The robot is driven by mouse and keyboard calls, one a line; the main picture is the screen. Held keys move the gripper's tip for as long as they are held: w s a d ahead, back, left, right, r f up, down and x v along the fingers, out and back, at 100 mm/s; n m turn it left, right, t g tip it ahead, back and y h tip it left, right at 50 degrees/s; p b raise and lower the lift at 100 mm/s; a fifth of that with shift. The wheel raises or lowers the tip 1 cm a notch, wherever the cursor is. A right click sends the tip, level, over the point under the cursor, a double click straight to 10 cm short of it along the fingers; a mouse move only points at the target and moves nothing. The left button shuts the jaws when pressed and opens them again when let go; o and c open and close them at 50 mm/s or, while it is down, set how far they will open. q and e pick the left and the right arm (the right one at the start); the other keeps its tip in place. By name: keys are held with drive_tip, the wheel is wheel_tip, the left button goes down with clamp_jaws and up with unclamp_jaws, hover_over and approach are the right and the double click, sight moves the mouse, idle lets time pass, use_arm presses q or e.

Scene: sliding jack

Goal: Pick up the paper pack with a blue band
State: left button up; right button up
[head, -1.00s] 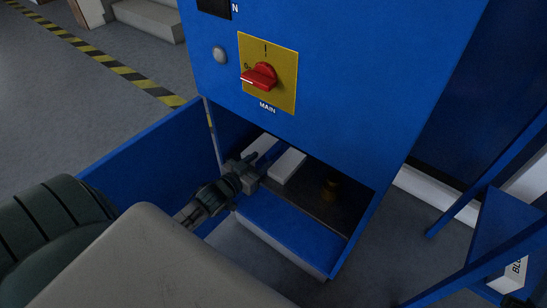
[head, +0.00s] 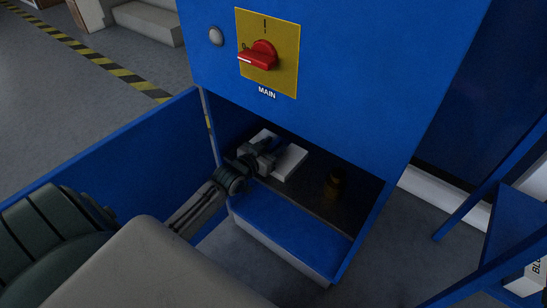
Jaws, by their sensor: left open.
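The paper pack (head: 289,162) is white with a blue band across its middle. It lies on the dark floor of the open compartment in the blue cabinet. My left gripper (head: 268,151) reaches in from the left and is open. Its fingers are over or beside the banded middle and hide part of the pack. I cannot tell whether they touch it. My right gripper is not in view.
A small brass-coloured object (head: 333,184) stands right of the pack. The blue cabinet front (head: 340,90) with a red switch (head: 260,55) overhangs the compartment. An open blue door (head: 130,158) is at left, and a blue front ledge (head: 285,230) lies below.

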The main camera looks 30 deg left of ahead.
use_arm(q)
drive_tip(key=shift+w+f, duration=0.15)
drive_tip(key=shift+w, duration=0.4)
drive_tip(key=shift+w+f, duration=0.15)
drive_tip(key=shift+w, duration=0.35)
drive_tip(key=shift+w+d+r, duration=0.1)
drive_tip(key=shift+w, duration=0.05)
clamp_jaws()
drive_tip(key=shift+r, duration=0.15)
